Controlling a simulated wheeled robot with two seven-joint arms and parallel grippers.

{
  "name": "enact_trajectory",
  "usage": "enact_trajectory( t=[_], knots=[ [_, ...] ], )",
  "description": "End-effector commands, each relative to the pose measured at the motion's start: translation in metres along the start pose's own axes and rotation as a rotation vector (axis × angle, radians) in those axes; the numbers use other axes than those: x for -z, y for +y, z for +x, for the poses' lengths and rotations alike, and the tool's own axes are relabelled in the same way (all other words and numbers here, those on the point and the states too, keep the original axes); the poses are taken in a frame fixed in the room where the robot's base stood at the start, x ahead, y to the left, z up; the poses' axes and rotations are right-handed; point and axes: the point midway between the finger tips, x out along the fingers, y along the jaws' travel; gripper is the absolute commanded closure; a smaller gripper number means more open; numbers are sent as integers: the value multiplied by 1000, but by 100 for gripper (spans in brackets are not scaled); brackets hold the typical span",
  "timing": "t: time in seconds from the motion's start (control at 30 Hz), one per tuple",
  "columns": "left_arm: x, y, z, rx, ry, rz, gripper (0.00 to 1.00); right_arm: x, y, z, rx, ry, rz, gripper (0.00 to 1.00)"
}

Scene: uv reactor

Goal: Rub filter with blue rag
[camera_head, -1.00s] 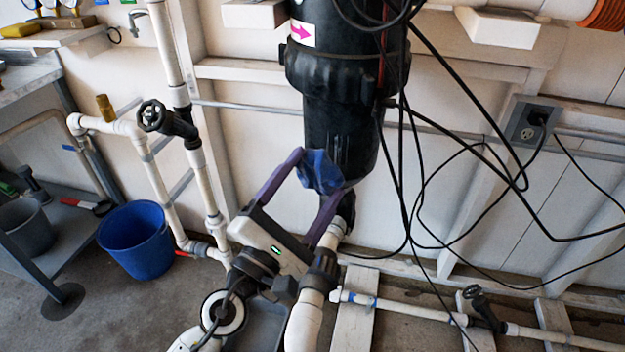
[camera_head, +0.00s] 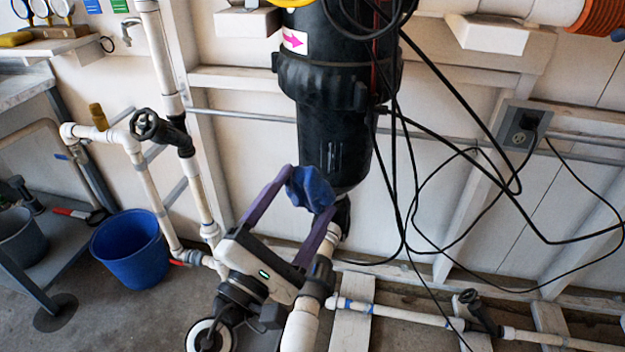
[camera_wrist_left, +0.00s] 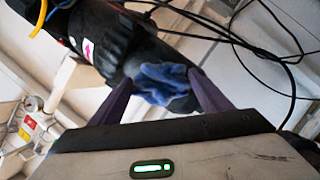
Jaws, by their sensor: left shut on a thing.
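The filter (camera_head: 335,120) is a large black upright cylinder with a pink arrow label, mounted against the white wall. It also shows in the left wrist view (camera_wrist_left: 105,38). My left gripper (camera_head: 310,195) is in front of the lower end of the filter, with its purple fingers shut on the crumpled blue rag (camera_head: 309,188). In the left wrist view the rag (camera_wrist_left: 163,83) sits between the two fingertips, over the filter's lower body. I cannot tell whether the rag touches the filter. My right gripper is not in view.
Black cables (camera_head: 395,160) hang beside the filter and loop to a wall outlet (camera_head: 522,127). White pipes with a black valve (camera_head: 160,132) stand at left. A blue bucket (camera_head: 131,248) is on the floor by a grey bench. A low pipe (camera_head: 400,312) runs at lower right.

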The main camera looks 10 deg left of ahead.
Motion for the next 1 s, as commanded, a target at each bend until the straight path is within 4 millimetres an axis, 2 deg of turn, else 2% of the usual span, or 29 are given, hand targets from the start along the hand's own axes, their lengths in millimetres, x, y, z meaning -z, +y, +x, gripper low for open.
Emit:
enact_trajectory(
  t=[0.03, 0.5, 0.7, 1.0],
  knots=[
    [1, 1, 4, -2, -1, 1, 47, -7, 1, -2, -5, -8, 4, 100],
    [19, 1, 50, -2, 0, 1, 47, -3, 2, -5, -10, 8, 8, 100],
    [23, 0, 60, -2, 1, 0, 47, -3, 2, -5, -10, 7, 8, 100],
    [24, 0, 61, -1, 2, 0, 47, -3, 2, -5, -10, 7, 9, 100]
  ],
)
